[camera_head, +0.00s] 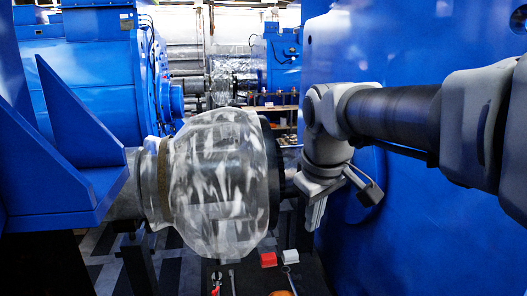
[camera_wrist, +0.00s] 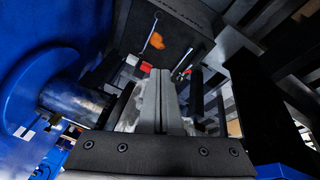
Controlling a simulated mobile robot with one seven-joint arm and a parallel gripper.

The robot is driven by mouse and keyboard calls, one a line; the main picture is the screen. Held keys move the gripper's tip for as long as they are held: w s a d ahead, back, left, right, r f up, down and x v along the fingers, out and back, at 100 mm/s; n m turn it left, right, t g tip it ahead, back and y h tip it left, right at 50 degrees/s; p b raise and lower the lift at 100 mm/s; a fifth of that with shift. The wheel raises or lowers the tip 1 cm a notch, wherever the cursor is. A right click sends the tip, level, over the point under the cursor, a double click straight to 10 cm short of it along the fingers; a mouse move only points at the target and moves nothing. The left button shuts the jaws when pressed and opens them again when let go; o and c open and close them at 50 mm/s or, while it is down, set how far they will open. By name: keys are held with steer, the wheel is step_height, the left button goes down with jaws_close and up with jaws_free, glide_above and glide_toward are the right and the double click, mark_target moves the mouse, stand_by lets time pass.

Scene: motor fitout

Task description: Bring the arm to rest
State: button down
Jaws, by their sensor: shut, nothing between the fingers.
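My gripper (camera_head: 315,217) hangs from my arm, which reaches in from the right of the head view. Its fingers point down, to the right of the plastic-wrapped coupling and in front of the blue housing on the right. In the wrist view my gripper (camera_wrist: 162,75) shows its two fingers side by side and touching, with nothing between them.
A plastic-wrapped coupling (camera_head: 222,185) sits on a shaft close to the left of my gripper. A blue housing (camera_head: 420,230) fills the right side; a blue motor (camera_head: 85,75) stands left. Below are a red object (camera_head: 268,259), a white object (camera_head: 290,257) and tools on a dark surface.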

steer(key=s+d+f+m+t+p, duration=0.1)
steer(key=s+d+f+m, duration=0.1)
steer(key=s, duration=0.6)
steer(key=s+d+f+m+p, duration=0.1)
steer(key=s+d+f+m, duration=0.1)
steer(key=s, duration=0.5)
steer(key=d+m, duration=0.1)
steer(key=m, duration=0.1)
steer(key=shift+s+m+t, duration=0.4)
